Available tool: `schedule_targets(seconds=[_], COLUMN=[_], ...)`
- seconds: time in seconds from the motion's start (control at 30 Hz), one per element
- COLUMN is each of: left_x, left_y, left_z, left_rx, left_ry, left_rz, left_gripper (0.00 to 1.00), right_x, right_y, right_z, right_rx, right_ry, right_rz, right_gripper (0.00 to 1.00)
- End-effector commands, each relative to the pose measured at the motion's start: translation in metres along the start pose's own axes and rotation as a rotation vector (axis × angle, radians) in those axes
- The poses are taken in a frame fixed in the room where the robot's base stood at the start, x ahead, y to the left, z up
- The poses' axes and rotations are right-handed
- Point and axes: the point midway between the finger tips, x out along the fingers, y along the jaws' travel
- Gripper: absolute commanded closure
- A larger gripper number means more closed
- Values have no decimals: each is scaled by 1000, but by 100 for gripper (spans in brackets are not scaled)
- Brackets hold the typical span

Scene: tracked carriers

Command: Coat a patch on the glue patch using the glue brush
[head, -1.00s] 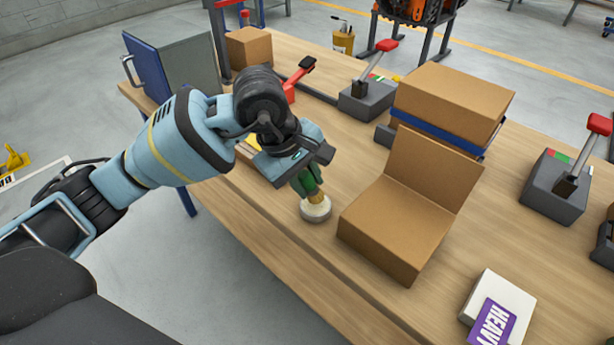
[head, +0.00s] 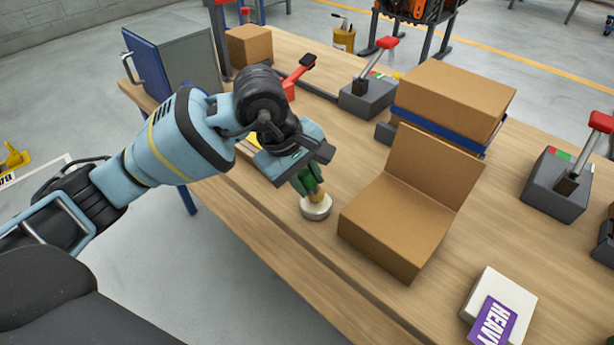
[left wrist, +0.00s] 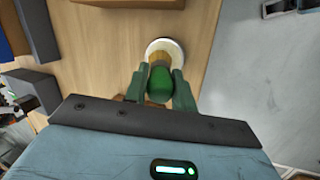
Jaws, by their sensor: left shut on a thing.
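My left gripper (head: 308,182) is shut on the glue brush (head: 317,197) and holds it upright. The brush's tan lower part shows below the green fingers in the head view, and its rounded green handle end (left wrist: 160,84) shows between them in the left wrist view. The brush's lower end is at a round, pale pot (head: 316,210) on the table, also seen in the left wrist view (left wrist: 166,44). Its bristles are hidden. I cannot make out a distinct glue patch; an open-flapped cardboard box (head: 390,226) stands just right of the pot. My right gripper is out of view.
A strapped cardboard box (head: 455,98) stands behind the flapped one. Grey lever boxes (head: 368,97) (head: 556,185) stand at the back and right. A white box with a purple "HEAVY" label (head: 505,292) lies at front right. The wooden table (head: 270,235) is bare at its front left edge.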

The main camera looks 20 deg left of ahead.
Motion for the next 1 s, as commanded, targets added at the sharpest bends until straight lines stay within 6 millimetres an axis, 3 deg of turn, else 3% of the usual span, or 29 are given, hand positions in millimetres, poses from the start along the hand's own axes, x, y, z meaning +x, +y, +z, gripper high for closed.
schedule_targets(seconds=[1.0], left_x=[9], left_y=[-3], left_z=[-1], left_rx=[0], left_ry=[0], left_rz=[1], left_gripper=[96], right_x=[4], right_y=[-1], right_z=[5], right_rx=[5], right_ry=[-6], right_rz=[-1], right_gripper=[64])
